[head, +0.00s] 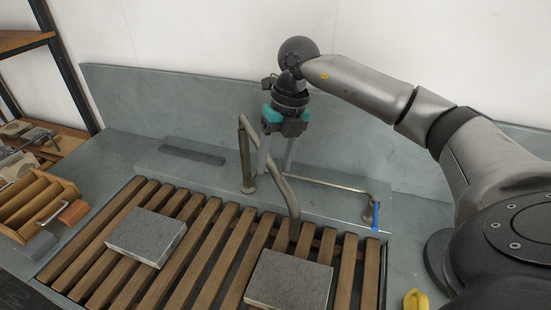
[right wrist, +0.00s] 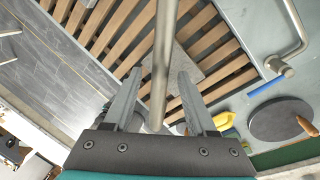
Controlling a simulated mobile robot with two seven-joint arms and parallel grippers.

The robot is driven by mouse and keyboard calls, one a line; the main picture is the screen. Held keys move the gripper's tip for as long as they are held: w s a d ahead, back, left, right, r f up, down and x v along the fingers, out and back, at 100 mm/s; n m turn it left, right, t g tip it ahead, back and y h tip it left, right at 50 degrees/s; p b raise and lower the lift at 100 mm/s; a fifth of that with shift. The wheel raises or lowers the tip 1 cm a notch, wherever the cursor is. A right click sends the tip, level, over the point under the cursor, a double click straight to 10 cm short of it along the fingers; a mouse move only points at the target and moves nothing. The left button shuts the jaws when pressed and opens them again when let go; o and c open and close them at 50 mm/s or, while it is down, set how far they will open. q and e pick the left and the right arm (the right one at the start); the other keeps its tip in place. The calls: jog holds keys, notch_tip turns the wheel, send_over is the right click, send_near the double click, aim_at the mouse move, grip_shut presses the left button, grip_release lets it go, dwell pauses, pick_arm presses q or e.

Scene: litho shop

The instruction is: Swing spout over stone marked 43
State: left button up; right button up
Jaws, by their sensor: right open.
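The spout (head: 285,190) is a bent metal pipe on an upright post at the back of the sink, its free end hanging down near the back edge of the right stone (head: 290,282). A second grey stone (head: 147,236) lies on the slats to the left. I cannot read a number on either stone. My right gripper (head: 275,168) is open and points down at the spout. In the right wrist view the spout (right wrist: 161,60) runs between the open fingers (right wrist: 159,75), with gaps visible on both sides. My left gripper is not in view.
Wooden slats (head: 211,258) span the sink. A thin lever pipe (head: 335,185) with a blue handle (head: 376,215) stands right of the spout. A dark bar (head: 192,155) lies on the back ledge. A wooden rack (head: 40,205) stands left, a yellow object (head: 416,299) right.

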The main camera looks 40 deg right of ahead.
jog(key=d+r+p, duration=0.1)
jog(key=d+r, duration=0.2)
jog(key=r, duration=1.2)
jog(key=shift+s, duration=0.45)
jog(key=shift+a+f, duration=0.1)
